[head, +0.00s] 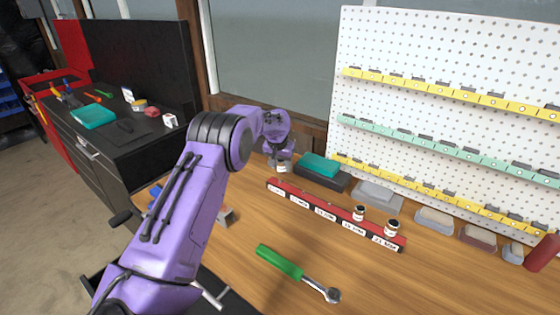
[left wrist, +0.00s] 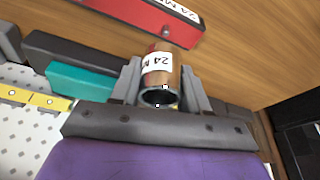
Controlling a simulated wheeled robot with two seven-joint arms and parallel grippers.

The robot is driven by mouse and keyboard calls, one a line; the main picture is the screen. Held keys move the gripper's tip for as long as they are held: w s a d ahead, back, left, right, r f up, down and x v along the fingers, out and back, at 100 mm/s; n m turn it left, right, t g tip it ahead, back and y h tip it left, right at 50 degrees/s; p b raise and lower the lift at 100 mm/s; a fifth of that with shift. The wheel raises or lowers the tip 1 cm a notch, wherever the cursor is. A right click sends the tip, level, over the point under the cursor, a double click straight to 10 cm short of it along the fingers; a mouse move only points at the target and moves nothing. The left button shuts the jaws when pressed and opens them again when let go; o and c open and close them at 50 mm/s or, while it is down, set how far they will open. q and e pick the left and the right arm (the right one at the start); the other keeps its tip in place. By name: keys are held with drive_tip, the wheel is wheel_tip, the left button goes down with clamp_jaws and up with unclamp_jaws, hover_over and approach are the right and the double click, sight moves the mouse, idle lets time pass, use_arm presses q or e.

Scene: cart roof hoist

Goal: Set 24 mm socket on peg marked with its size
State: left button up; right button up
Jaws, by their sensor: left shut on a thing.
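The 24 mm socket (left wrist: 158,77) is a metal cylinder with a white label reading "24 M…". My left gripper (left wrist: 160,88) is shut around it, one finger on each side, and its open end faces the wrist camera. In the head view the left gripper (head: 281,155) holds the socket (head: 281,166) beyond the left end of the red peg rail (head: 318,207). The rail has white size labels; the wrist view shows a "24 M…" label on the rail (left wrist: 140,14), apart from the socket. Two other sockets (head: 359,212) (head: 393,228) stand on its right part. My right gripper is out of view.
A green-handled ratchet (head: 280,262) lies in front of the rail. Behind it are a black box with a teal top (head: 320,168) and grey trays (head: 378,195). A white pegboard (head: 440,120) with yellow and green rails stands at the back.

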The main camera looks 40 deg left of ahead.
use_arm(q)
drive_tip(key=shift+f, duration=0.65)
drive_tip(key=shift+s+f+b, duration=0.35)
drive_tip(key=shift+s, duration=0.1)
drive_tip(key=shift+r+p, duration=0.1)
drive_tip(key=shift+p, duration=0.3)
drive_tip(key=shift+w, duration=0.15)
